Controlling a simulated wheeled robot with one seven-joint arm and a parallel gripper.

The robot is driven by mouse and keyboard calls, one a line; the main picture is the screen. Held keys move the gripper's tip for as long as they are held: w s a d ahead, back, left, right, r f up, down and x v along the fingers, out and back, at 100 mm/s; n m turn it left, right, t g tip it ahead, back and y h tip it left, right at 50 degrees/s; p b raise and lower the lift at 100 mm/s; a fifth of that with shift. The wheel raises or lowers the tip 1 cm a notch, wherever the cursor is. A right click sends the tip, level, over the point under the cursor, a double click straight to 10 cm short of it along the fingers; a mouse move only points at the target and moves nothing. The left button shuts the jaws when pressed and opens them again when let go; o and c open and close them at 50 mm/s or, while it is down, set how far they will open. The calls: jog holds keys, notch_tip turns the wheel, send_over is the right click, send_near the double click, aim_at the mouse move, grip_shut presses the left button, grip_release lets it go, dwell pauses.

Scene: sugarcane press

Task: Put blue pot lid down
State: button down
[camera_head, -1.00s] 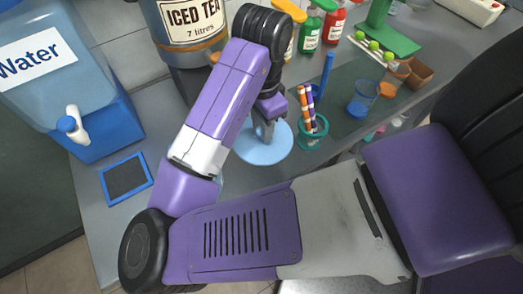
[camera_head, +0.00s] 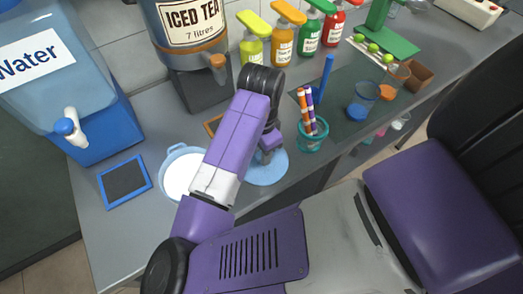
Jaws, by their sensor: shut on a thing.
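The blue pot lid (camera_head: 268,171) is a light blue disc at the counter's front, right of my forearm. My gripper (camera_head: 264,157) is above its middle and shut on it, with the fingertips mostly hidden by my wrist. I cannot tell whether the lid touches the counter. A light blue pot (camera_head: 181,172) with a white inside stands open to the left, partly behind my arm.
A teal cup with straws (camera_head: 312,135) stands just right of the lid. A blue-framed dark mat (camera_head: 125,181) lies at the left. The water dispenser (camera_head: 75,95) and iced tea dispenser (camera_head: 190,50) stand behind. Several syrup bottles (camera_head: 282,45) line the back.

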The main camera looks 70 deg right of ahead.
jog(key=shift+f, duration=0.15)
jog(key=c, duration=1.1)
grip_release()
notch_tip(320, 180, up, 12)
jog(key=shift+r+p, duration=0.2)
jog(key=shift+p, duration=0.25)
jog(key=shift+d, duration=0.1)
